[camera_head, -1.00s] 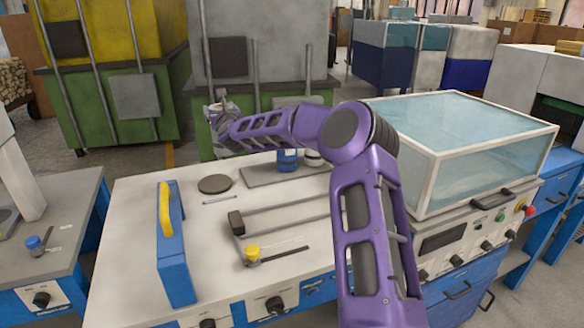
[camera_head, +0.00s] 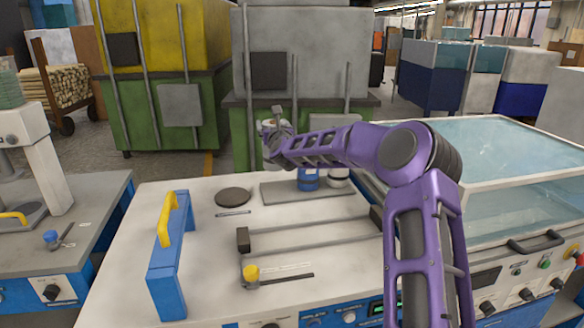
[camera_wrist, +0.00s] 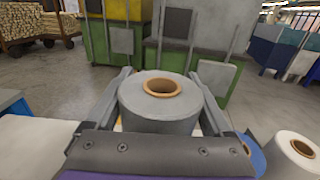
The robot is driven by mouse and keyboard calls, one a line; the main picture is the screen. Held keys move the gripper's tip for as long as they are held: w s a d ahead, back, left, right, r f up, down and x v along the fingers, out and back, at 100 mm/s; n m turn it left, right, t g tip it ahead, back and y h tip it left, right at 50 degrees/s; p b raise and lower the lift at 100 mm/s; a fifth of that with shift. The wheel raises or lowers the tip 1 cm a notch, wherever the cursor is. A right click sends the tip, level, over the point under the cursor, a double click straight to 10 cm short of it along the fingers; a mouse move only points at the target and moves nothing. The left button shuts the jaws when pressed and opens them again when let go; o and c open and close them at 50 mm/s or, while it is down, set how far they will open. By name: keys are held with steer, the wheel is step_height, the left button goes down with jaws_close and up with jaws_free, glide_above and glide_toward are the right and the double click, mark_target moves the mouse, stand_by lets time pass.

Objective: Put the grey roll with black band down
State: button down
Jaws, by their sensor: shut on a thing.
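The grey roll (camera_wrist: 145,110) with an orange-brown core stands roughly upright between the two fingers of my gripper (camera_wrist: 160,100) in the wrist view. The fingers are shut on its sides. Its black band does not show clearly. In the head view my gripper (camera_head: 275,132) is at the far side of the white-topped bench (camera_head: 205,255), left of a blue roll (camera_head: 308,180) and a white roll (camera_head: 338,177). The grey roll is hard to make out there. The white roll also shows at lower right in the wrist view (camera_wrist: 290,158).
A grey plate (camera_head: 285,193) bears the blue and white rolls. A dark disc (camera_head: 233,197) lies left of it. Bins (camera_head: 165,110) stand behind.

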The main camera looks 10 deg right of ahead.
mark_target(269, 165)
step_height(269, 165, down, 8)
steer(key=shift+f+b, duration=0.1)
steer(key=shift+b, duration=0.25)
steer(key=shift+f, duration=0.1)
jaws_free()
steer(key=s, duration=1.2)
